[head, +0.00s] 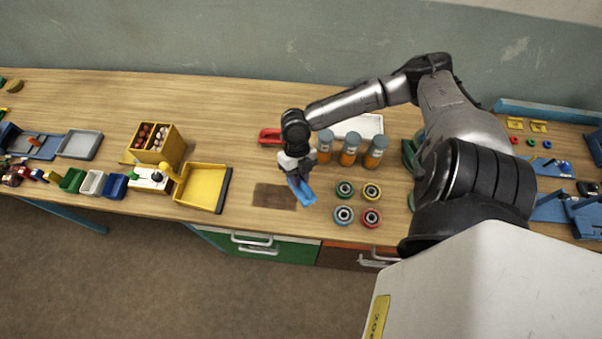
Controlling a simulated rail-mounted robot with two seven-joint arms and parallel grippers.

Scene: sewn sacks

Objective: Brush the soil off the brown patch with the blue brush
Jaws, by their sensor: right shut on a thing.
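The brown patch (274,196) is a dark rectangle on the wooden table near its front edge. The blue brush (302,191) is at the right end of the patch. My right gripper (294,172) is shut on the brush and points down. The fingers are small and partly hidden by the wrist. I cannot tell whether the brush touches the table. Loose soil on the patch is too small to make out. My left gripper is not in view.
Several ringed round pieces (372,218) lie right of the brush. A yellow dustpan-like tray (203,188) lies left of the patch. A yellow box (156,144) stands further left.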

